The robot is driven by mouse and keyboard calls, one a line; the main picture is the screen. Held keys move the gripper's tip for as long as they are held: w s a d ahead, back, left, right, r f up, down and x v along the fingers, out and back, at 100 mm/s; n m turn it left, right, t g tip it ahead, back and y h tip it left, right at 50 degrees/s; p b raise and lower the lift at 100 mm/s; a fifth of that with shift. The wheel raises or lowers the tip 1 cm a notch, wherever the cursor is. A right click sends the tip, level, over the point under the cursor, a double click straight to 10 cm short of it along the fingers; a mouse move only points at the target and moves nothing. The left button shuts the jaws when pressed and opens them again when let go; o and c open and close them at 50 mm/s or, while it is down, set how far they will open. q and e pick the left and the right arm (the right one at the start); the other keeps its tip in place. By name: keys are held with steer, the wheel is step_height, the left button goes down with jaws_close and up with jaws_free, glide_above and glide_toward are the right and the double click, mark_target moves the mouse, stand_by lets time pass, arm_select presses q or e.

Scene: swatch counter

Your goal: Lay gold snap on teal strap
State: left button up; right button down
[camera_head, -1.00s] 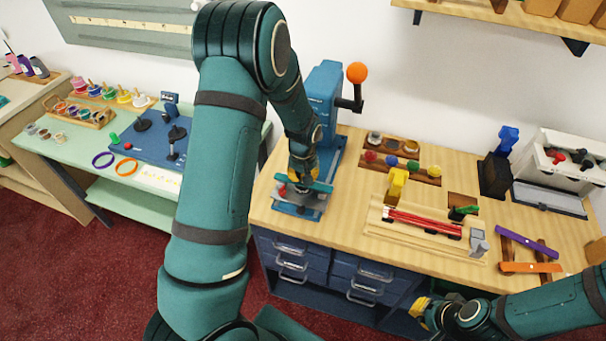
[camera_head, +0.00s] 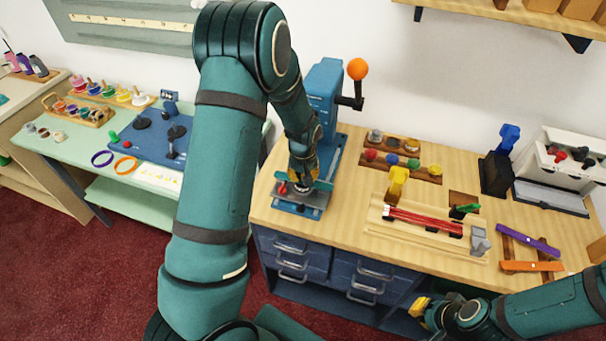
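The teal strap (camera_head: 322,184) lies across the base of the blue press, partly hidden by my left gripper. My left gripper (camera_head: 302,181) is over the strap at the press, with its fingers pointing down. Its fingertips are small and partly covered, so I cannot tell whether they are open or hold anything. A gold snap (camera_head: 411,145) appears at the right end of a small wooden tray behind the coloured knobs. My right gripper (camera_head: 424,307), with yellow pads, is low in front of the drawers, away from the strap; its opening is unclear.
The blue press (camera_head: 325,90) with an orange-knobbed lever stands close to my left gripper. A wooden fixture (camera_head: 375,226) with red strips, a knob rack (camera_head: 429,178) and purple and orange straps (camera_head: 527,240) (camera_head: 532,266) occupy the counter. Bare wood lies at its front.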

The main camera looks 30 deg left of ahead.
arm_select(q)
steer(key=shift+f, duration=0.2)
steer(key=o, duration=0.7)
steer(key=shift+o, duration=0.2)
step_height(320, 180, up, 12)
steer(key=s, duration=0.1)
steer(key=shift+s+d, duration=0.15)
steer(key=shift+d, duration=0.2)
